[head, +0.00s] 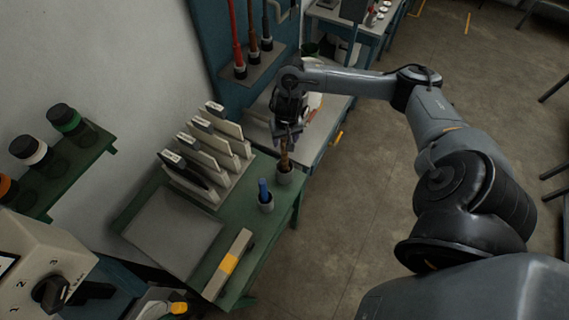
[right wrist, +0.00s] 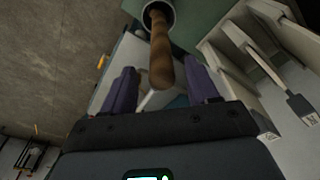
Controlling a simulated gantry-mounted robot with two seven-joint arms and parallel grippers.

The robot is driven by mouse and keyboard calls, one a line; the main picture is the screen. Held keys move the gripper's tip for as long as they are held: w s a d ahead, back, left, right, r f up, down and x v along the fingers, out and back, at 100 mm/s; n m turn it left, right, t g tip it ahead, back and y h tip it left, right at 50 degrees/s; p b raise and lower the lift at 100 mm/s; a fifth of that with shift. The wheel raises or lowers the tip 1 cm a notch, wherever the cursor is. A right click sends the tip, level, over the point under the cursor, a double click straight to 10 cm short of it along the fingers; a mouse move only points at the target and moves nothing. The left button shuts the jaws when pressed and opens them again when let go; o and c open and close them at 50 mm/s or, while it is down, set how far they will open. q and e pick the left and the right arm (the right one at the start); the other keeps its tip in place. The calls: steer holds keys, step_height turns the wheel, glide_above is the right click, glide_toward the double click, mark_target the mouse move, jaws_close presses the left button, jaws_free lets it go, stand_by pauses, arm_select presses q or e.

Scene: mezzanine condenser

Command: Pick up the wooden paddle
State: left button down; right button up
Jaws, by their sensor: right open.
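The wooden paddle (head: 284,158) stands upright in a small light cup (head: 285,177) at the far right corner of the green table. In the right wrist view, its brown rounded handle (right wrist: 160,60) rises from the cup (right wrist: 150,9) toward the camera. The lower part is hidden inside the cup. My right gripper (head: 289,134) is just above the handle. Its two purple fingers (right wrist: 159,75) are open, one on either side of the handle, with gaps visible. My left gripper is not in view.
Floor is open to the right.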

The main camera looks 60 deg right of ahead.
glide_above(285, 160)
steer(key=w+d, duration=0.1)
steer(key=shift+f, duration=2.65)
steer(key=shift+d, duration=0.15)
steer(key=shift+c, duration=0.3)
jaws_close()
steer(key=shift+r, duration=0.1)
